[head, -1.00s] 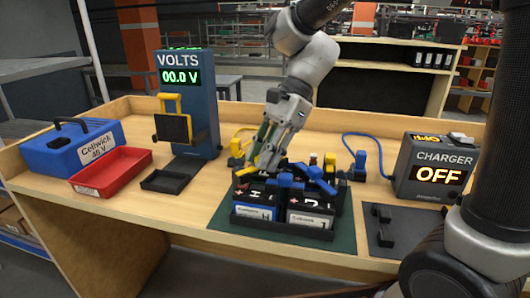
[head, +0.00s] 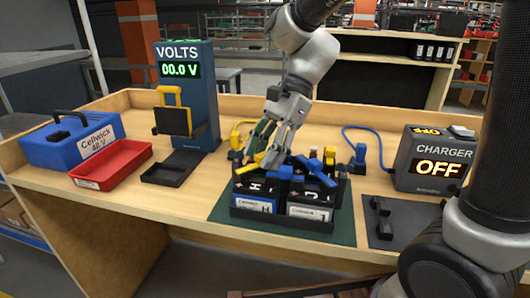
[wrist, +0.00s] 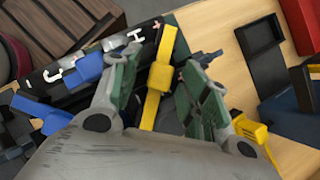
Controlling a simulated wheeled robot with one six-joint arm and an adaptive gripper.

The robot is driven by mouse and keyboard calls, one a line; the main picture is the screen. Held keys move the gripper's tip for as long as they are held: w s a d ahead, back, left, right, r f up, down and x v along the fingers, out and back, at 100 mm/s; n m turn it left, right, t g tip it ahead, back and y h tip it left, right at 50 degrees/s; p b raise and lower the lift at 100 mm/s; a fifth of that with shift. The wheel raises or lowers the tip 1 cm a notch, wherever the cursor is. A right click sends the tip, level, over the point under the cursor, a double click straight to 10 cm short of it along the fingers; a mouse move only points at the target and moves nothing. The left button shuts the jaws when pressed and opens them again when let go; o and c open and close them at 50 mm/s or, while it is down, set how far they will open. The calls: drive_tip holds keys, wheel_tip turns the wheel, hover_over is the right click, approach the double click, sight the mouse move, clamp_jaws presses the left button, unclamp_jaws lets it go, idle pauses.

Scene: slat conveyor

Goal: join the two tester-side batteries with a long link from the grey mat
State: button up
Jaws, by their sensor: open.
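Several black batteries (head: 308,210) with white labels stand in a dark holder on a green mat (head: 228,210) at the bench's middle. Blue and yellow pieces top them. My gripper (head: 266,158) points down over their rear left, on the tester side. In the wrist view my gripper (wrist: 158,70) has its fingers apart, with a yellow bar-shaped piece (wrist: 160,78) between them; gaps show on both sides. The tester (head: 188,90) reads 00.0 V. Black links (head: 380,218) lie on the grey mat (head: 405,238) at right. My gripper partly hides the rear battery tops.
A charger (head: 435,160) reading OFF stands at right, near a blue plug (head: 358,160). A blue case (head: 72,143), a red tray (head: 112,165) and a small black tray (head: 170,172) are at left. Bare wood lies between tester and batteries.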

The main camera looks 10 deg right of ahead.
drive_tip(key=v, duration=1.2)
